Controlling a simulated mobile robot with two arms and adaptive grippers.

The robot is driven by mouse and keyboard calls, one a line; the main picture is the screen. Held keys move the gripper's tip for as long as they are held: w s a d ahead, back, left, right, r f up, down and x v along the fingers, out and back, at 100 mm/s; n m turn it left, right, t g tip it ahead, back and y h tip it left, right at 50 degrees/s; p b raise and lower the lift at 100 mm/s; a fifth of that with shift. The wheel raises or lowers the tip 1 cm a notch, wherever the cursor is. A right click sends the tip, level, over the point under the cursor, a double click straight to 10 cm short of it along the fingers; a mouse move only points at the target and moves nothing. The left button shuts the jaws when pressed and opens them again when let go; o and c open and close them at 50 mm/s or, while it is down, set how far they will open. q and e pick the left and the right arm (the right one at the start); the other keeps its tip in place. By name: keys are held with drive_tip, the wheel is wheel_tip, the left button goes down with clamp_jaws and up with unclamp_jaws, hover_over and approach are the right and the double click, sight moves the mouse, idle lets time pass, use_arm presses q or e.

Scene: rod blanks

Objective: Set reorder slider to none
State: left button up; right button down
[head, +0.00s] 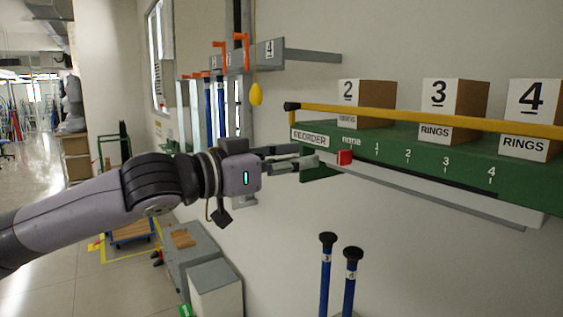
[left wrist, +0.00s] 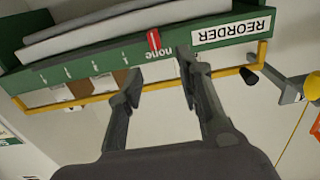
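The red reorder slider (head: 344,157) sits on the green shelf front (head: 400,160), directly by the word "none" and left of the mark 1. It also shows in the upside-down left wrist view (left wrist: 154,40), right beside "none". My left gripper (head: 308,160) is just left of the slider, with a small gap in the head view. In the left wrist view the gripper (left wrist: 160,70) has its two fingers spread, with nothing between them; the slider lies beyond the fingertips. My right gripper is not in view.
A yellow rail (head: 420,118) runs along the shelf above the slider. Ring boxes (head: 440,97) stand on the shelf. Two blue rods with black tops (head: 326,270) stand below. A grey bracket with orange handles (head: 240,55) is on the wall behind my arm.

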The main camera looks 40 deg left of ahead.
use_arm(q)
drive_tip(key=shift+v, duration=1.35)
